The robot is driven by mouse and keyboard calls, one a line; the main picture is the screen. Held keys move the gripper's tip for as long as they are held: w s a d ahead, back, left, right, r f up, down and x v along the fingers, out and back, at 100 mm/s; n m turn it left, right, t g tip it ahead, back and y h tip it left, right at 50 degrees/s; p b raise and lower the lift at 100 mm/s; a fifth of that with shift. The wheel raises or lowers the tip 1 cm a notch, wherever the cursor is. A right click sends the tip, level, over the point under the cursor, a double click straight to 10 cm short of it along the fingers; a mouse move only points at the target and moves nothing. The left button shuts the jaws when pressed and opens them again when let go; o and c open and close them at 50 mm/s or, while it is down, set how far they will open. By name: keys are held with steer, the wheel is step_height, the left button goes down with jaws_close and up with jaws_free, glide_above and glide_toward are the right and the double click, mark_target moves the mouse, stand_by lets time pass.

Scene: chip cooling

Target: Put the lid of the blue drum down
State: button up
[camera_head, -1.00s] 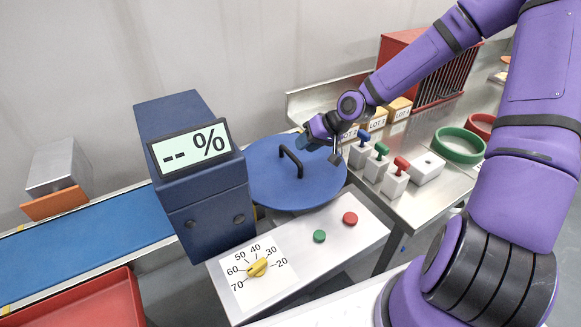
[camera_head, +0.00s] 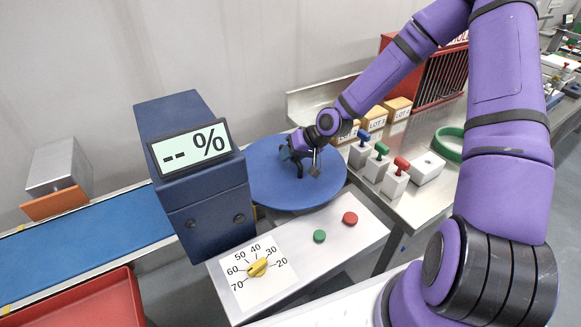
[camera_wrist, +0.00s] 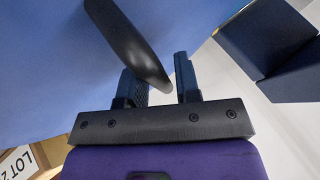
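The blue lid (camera_head: 262,172) of the drum lies flat as a round disc, right of the dark blue display box, in the head view. Its blue surface fills much of the wrist view (camera_wrist: 40,60). My gripper (camera_head: 297,162) is over the middle of the lid, at its dark handle. In the wrist view the curved black handle (camera_wrist: 128,42) runs down to my gripper (camera_wrist: 160,80), its end between the two fingers. The fingers stand apart, with a gap visible beside the handle. The drum body under the lid is mostly hidden.
The display box (camera_head: 195,165) stands close left of the lid. A panel with a yellow dial (camera_head: 257,267), green button (camera_head: 319,236) and red button (camera_head: 350,218) is in front.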

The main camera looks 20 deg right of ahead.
jaws_close()
steer(key=shift+r, duration=0.1)
